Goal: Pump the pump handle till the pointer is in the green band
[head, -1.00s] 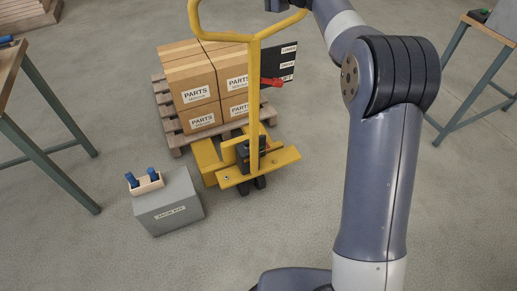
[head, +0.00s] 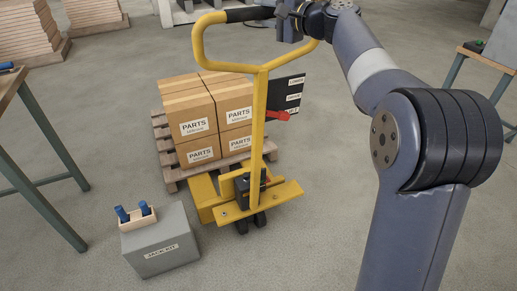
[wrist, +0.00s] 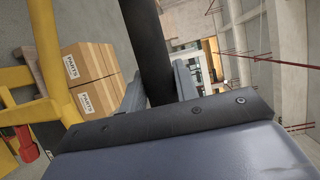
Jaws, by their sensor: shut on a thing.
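The yellow pump handle (head: 259,140) stands nearly upright on the pallet jack (head: 205,200), with a loop at its top and a black grip bar across it. My gripper (head: 290,20) is at the right part of that grip bar. In the wrist view the black bar (wrist: 148,45) runs between my two fingers (wrist: 158,88), which are shut on it. A dark plate (head: 286,95) with several white labels, and a red lever (head: 283,115), sit behind the mast. A small dark unit (head: 250,185) is at the mast's foot. I cannot make out a pointer or green band.
Cartons marked PARTS (head: 198,124) sit on a wooden pallet (head: 171,173) behind the jack. A grey JACK KIT box (head: 160,240) with a small tray (head: 138,220) stands at front left. Benches stand at left (head: 35,150) and right (head: 488,53).

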